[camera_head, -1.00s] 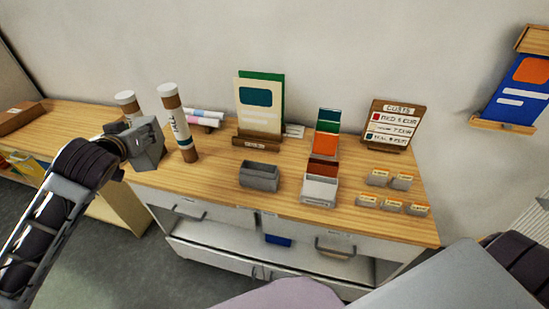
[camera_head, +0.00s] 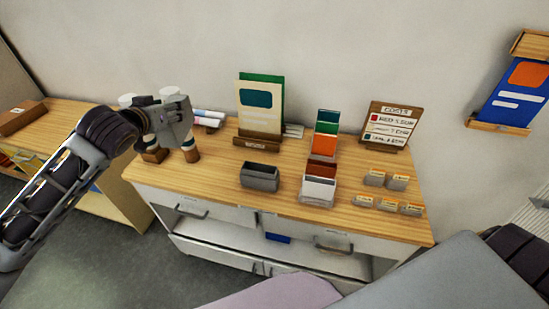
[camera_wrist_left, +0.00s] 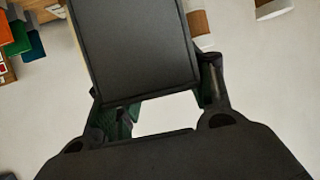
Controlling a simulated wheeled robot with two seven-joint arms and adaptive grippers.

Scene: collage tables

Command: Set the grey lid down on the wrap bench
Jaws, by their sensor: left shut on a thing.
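My left gripper (camera_head: 172,122) is in the head view, above the left end of the wooden-topped counter (camera_head: 215,172) and in front of two capped tubes. In the left wrist view it is shut on a dark grey, flat, rimmed rectangular piece, which looks like the grey lid (camera_wrist_left: 132,45). The lid is held clear, with open space around it. In the head view I cannot clearly separate the lid from the grey gripper. A second, lower wooden surface (camera_head: 75,112) reaches to the far left. I cannot tell which surface is the wrap bench. My right gripper is not in view.
Two tubes, one with its brown base (camera_head: 191,155) visible, stand close to the gripper. A grey open box (camera_head: 260,178), a card stand (camera_head: 256,143), a sample rack (camera_head: 319,188) and several small labelled blocks (camera_head: 362,200) occupy the counter. A brown tray (camera_head: 22,118) lies far left.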

